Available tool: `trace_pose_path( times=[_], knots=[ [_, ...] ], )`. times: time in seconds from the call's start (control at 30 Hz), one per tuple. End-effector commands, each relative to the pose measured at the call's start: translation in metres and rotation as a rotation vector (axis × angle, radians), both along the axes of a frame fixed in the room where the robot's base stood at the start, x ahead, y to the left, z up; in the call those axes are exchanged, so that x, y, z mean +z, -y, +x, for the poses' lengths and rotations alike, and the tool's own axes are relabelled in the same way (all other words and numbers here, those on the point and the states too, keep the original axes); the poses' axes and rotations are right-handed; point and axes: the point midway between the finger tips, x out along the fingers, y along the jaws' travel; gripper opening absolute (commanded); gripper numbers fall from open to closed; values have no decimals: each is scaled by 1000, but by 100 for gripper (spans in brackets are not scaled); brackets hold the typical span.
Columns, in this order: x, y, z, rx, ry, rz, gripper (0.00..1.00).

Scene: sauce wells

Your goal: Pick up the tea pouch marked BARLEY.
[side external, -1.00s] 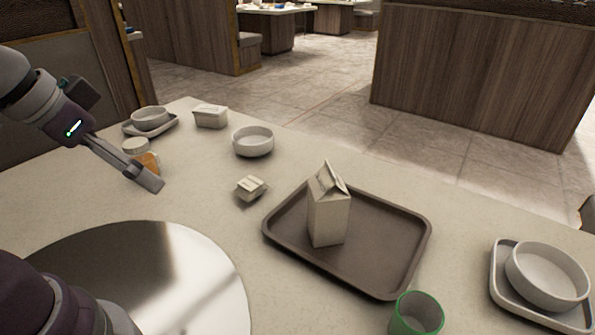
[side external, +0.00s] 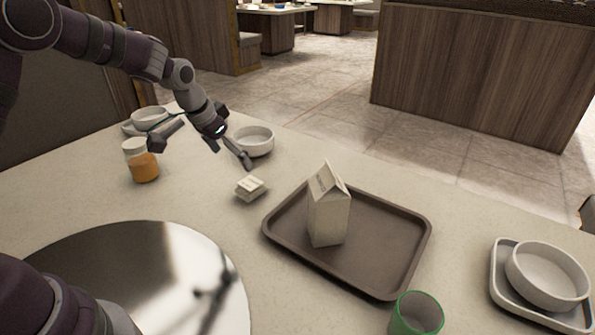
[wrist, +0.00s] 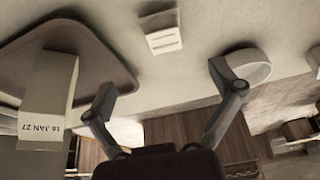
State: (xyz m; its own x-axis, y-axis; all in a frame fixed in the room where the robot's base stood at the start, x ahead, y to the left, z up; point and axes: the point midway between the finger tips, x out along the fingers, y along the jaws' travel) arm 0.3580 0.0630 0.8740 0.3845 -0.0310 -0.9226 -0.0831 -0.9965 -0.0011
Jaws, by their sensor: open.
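No BARLEY marking is readable in any view. A small pale packet pile (side external: 250,188) lies on the table left of the brown tray. It looks like two flat pieces, one on the other, with faint print. In the wrist view, a pale packet (wrist: 163,39) with dark lines shows at the top middle; I cannot tell if it is a tea pouch. My gripper (side external: 203,153) is open and empty, above the table behind and left of the packet pile. Its spread fingers also show in the wrist view (wrist: 165,88), with nothing between them.
A carton (side external: 328,212) stands on the brown tray (side external: 400,262), its date readable in the wrist view. A white bowl (side external: 254,142) is close behind my gripper. An orange-filled jar (side external: 143,168) stands left. A green cup (side external: 415,318) and bowl on a tray (side external: 545,275) are right.

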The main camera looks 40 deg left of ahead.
Motion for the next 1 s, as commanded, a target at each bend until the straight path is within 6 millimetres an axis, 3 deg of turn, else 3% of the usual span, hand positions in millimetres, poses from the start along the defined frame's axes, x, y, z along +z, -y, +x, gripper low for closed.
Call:
trace_pose_path(
  times=[0.2, 0.6, 0.9, 1.0],
  knots=[
    [-38, 1, 15, -2, -5, -2, 91],
    [-89, -2, 39, -1, -5, -1, 91],
    [-94, -2, 42, 0, -3, -1, 91],
    [-94, -2, 42, 0, -3, -1, 78]
  ],
)
